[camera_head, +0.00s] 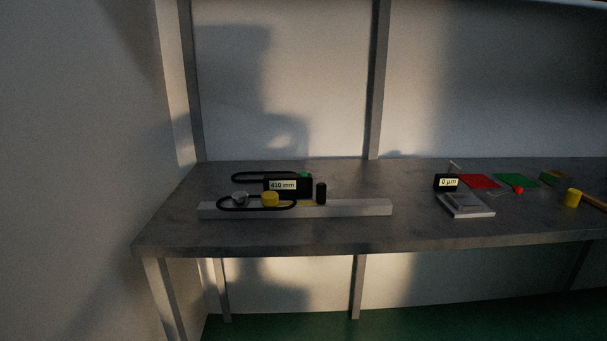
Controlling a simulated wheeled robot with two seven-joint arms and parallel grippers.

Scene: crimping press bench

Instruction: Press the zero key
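A long pale bar (350,208) lies along the left front of the bench. A black unit (302,190) stands at it with a lit display (282,185) that reads "41.0 mm". A small green part (304,174) shows at the top of that unit. A yellow round part (270,199), a silver round part (240,198) and a black cylinder (321,193) are around it. I see no marking that tells which part is the zero key. To the right, a second small black display (446,182) reads "0 µm". Neither of my grippers is in view.
The grey bench (415,220) has clear room between the two display units. A pale plate device (467,206), red mat (478,181), green mat (520,179), small red part (518,190) and yellow cylinder (572,198) are on the right. Upright posts (376,80) stand behind.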

